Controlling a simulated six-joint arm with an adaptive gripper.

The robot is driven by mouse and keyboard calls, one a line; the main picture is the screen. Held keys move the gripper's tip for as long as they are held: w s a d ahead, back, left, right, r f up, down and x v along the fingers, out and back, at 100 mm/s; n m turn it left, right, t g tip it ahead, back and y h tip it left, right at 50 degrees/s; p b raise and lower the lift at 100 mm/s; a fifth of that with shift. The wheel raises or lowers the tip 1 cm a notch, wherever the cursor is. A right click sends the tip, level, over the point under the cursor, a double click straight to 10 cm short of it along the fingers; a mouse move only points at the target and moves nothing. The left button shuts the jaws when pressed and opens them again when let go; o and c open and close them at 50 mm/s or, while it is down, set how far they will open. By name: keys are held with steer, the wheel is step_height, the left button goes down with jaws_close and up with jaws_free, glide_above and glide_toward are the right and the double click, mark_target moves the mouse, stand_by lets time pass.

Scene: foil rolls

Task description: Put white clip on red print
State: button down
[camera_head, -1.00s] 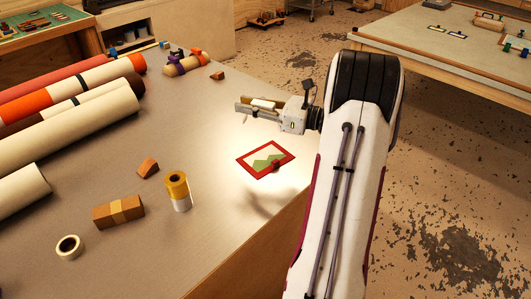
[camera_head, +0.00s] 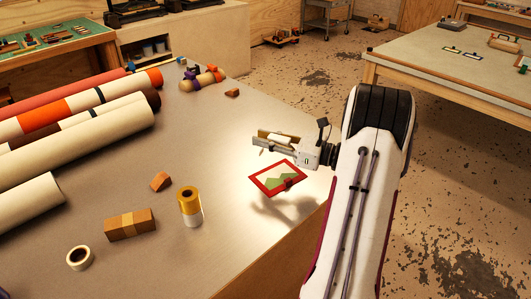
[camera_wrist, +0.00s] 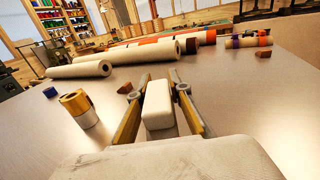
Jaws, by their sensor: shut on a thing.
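My gripper (camera_head: 262,141) is shut on the white clip, a pale rounded block (camera_wrist: 158,104) between its two fingers in the wrist view. In the head view the gripper is raised above the table, just beyond the red print, and the fingers hide most of the clip. The red print (camera_head: 265,183) lies flat near the table's right edge. It has a red border, a cream field and a green shape. The print does not show in the wrist view.
A yellow-and-white roll (camera_head: 190,207), an orange-brown block (camera_head: 130,224), a small brown block (camera_head: 160,181) and a tape ring (camera_head: 79,257) stand left of the print. Long rolls (camera_head: 84,142) lie along the left. The table between is clear.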

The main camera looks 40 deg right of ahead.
mark_target(262, 151)
steer(key=shift+f, duration=0.45)
steer(key=shift+f, duration=1.85)
steer(key=shift+f, duration=0.6)
steer(key=c, duration=1.8)
jaws_free()
steer(key=shift+c, duration=0.2)
steer(key=shift+r, duration=0.1)
